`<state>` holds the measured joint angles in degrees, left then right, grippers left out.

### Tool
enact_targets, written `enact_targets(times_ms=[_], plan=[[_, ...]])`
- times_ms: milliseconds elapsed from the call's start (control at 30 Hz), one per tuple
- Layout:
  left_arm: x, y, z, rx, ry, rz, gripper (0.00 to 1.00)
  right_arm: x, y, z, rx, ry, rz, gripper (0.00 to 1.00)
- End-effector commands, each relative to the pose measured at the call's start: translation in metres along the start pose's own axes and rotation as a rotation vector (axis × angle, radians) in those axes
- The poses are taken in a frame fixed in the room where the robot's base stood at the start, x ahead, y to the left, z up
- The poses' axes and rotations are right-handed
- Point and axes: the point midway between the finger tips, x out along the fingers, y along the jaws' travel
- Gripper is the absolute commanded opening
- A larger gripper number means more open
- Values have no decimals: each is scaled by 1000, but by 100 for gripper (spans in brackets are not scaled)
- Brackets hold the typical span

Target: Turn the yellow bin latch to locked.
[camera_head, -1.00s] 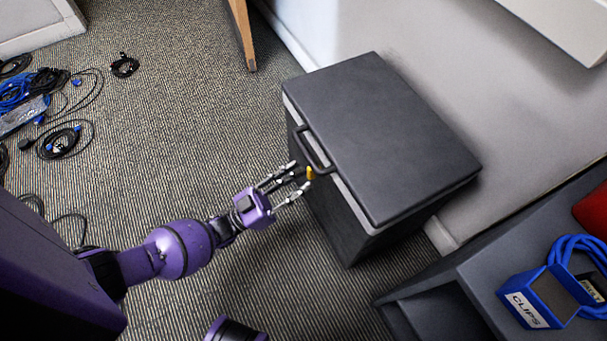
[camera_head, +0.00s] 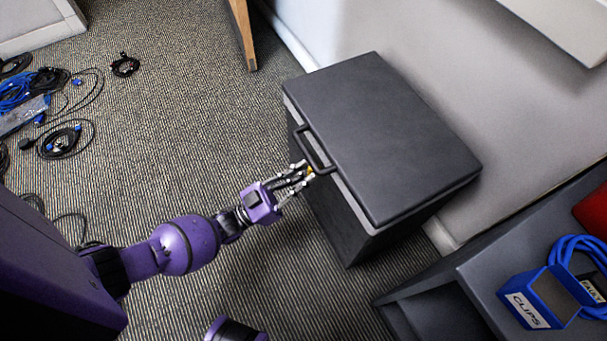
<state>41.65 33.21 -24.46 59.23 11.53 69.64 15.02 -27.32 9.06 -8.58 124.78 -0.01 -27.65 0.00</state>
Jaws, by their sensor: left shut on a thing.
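The dark grey bin (camera_head: 385,140) stands on the carpet with its lid down. A dark handle (camera_head: 314,150) sits at the front edge of the lid. The yellow latch (camera_head: 310,170) is on the bin's front just below the handle, and only a small part of it shows between my fingers. My left gripper (camera_head: 303,172) is shut on the latch. Its fingers hide most of it, so its exact angle cannot be told. My right gripper is not in view.
Coiled black and blue cables (camera_head: 40,100) lie on the carpet at the left. A grey shelf unit (camera_head: 470,280) stands at the lower right with a blue box labelled CLIPS (camera_head: 545,298) on it. A white wall is close behind the bin. The carpet in front is clear.

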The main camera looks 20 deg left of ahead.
Motion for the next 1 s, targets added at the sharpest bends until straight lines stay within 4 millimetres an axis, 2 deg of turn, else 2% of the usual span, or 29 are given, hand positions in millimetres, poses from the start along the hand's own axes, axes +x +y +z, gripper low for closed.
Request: enact_targets(times_ms=[367,1000], plan=[[-2,-2,2,157,-2,65,0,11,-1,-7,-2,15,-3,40],[-1,-4,-1,711,-3,294,0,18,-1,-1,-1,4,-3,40]])
